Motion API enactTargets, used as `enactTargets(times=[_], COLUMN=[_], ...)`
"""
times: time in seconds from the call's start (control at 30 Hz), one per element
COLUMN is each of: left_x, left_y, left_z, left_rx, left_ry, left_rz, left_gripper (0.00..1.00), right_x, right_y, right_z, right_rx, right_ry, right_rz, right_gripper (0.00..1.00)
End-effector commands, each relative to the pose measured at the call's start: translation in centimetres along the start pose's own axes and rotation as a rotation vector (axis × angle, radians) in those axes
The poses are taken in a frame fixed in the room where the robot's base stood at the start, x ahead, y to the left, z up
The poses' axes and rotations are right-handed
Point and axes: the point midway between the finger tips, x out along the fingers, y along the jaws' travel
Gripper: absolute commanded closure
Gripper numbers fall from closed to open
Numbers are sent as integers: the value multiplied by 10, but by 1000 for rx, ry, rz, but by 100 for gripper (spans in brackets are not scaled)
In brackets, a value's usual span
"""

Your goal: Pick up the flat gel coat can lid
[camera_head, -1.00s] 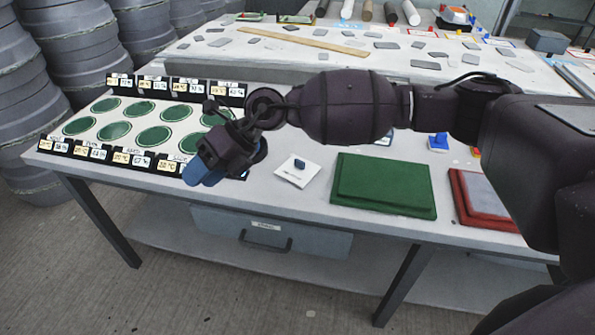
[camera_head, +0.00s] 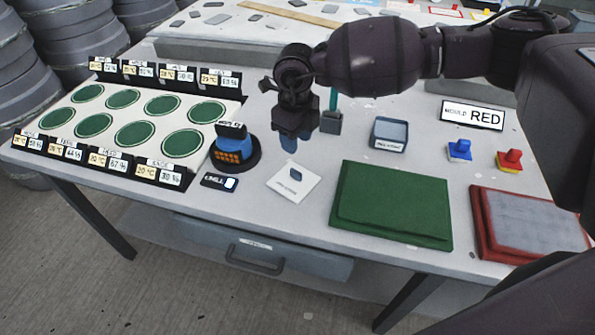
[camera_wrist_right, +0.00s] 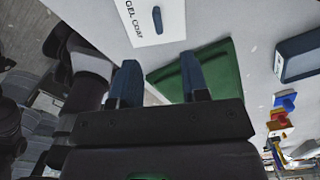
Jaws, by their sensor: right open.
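A white square plate lettered GEL COAT (camera_head: 287,191) lies flat on the table, with a small dark blue oval piece (camera_head: 296,174) on it. I cannot tell which of the two is the lid. My right gripper (camera_head: 289,143) hangs just above and behind the plate, fingers pointing down and holding nothing. In the right wrist view the plate (camera_wrist_right: 139,28) and blue piece (camera_wrist_right: 157,20) show at the top, beyond the open, empty fingers (camera_wrist_right: 159,72). My left gripper is out of view.
A green slab (camera_head: 395,206) lies to the right, then a red mould (camera_head: 480,225). A blue device on a black round base (camera_head: 232,157) and a small dark label (camera_head: 219,182) stand left. A blue-grey tray (camera_head: 390,134) is behind; green discs (camera_head: 183,144) fill the left board.

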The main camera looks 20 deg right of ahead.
Motion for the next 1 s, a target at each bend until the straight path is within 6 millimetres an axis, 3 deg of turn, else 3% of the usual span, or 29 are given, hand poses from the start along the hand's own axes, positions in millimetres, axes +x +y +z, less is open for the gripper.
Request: enactTargets(times=[0.3, 0.63, 1.0], left_x=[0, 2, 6], left_y=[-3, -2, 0], left_z=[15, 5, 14], left_rx=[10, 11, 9], left_ry=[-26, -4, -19], left_rz=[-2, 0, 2], left_gripper=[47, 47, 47], right_x=[38, 63, 107], right_y=[1, 1, 2], right_z=[-1, 0, -1], right_rx=[1, 0, 0], right_ry=[5, 1, 2], right_rz=[3, 2, 3], right_gripper=[58, 58, 58])
